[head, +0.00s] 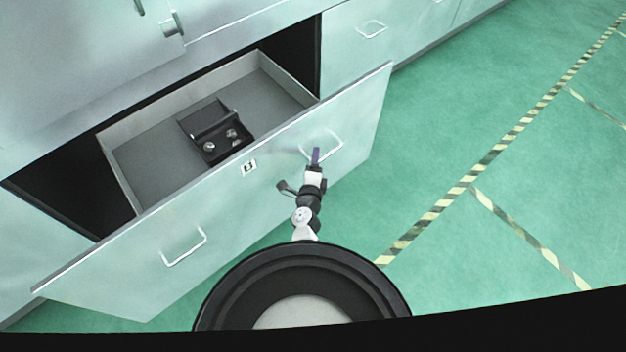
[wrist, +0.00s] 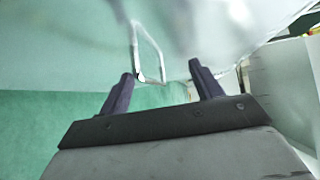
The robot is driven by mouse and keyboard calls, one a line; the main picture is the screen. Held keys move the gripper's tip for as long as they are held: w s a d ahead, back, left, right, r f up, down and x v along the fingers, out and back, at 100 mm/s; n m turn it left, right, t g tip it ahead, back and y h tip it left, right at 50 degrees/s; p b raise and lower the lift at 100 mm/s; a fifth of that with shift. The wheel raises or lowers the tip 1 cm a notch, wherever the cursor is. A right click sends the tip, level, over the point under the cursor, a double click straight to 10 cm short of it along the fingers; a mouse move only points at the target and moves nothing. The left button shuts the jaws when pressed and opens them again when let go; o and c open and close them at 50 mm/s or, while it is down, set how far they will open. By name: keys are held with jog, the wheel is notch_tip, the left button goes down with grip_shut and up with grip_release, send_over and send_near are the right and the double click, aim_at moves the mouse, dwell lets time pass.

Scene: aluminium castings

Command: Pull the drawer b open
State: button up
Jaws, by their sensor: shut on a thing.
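Drawer b, with its pale front (head: 215,205) marked by a "B" label (head: 249,167), stands pulled well out of the cabinet, its grey inside showing. Its front has two wire handles, a left one (head: 184,249) and a right one (head: 337,138). My gripper (head: 316,155) is at the right handle and shut on it. In the wrist view my gripper (wrist: 162,72) has its dark fingers apart at the handle (wrist: 161,62), with the left fingertip against the handle's lower end. The exact contact is partly hidden.
A black tray (head: 190,124) with small round metal parts lies inside the drawer. Cabinet fronts continue to the right, with another closed drawer (head: 345,55). Green floor (head: 470,130) with striped tape lines (head: 440,205) is clear to the right.

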jog(key=shift+s+a+r, duration=0.15)
jog(key=shift+r, duration=0.45)
jog(key=c, duration=0.3)
jog(key=s, duration=0.2)
jog(key=s+f+b, duration=0.1)
jog(key=s, duration=0.2)
jog(key=shift+s+a+f, duration=0.2)
jog(key=shift+s, duration=0.05)
jog(key=shift+c, duration=0.2)
jog(key=shift+s+f, duration=0.1)
jog(key=shift+f, duration=0.05)
